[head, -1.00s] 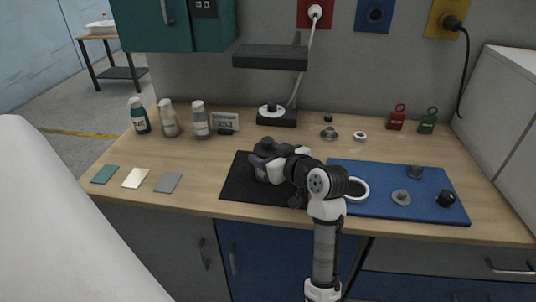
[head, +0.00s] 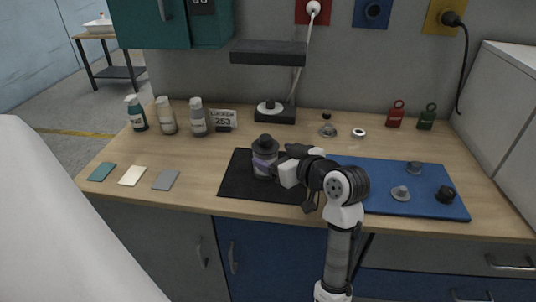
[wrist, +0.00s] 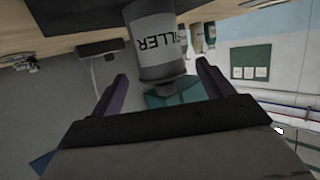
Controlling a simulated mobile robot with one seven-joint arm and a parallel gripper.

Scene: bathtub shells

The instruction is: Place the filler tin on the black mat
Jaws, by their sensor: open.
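The fingers do not touch the tin in that view. My arm hides part of the mat's right side.
A blue mat (head: 430,207) with several small dark and grey parts lies to the right. Three flat sample cards (head: 132,176) lie at the front left. A stand (head: 270,108) is behind the tin.

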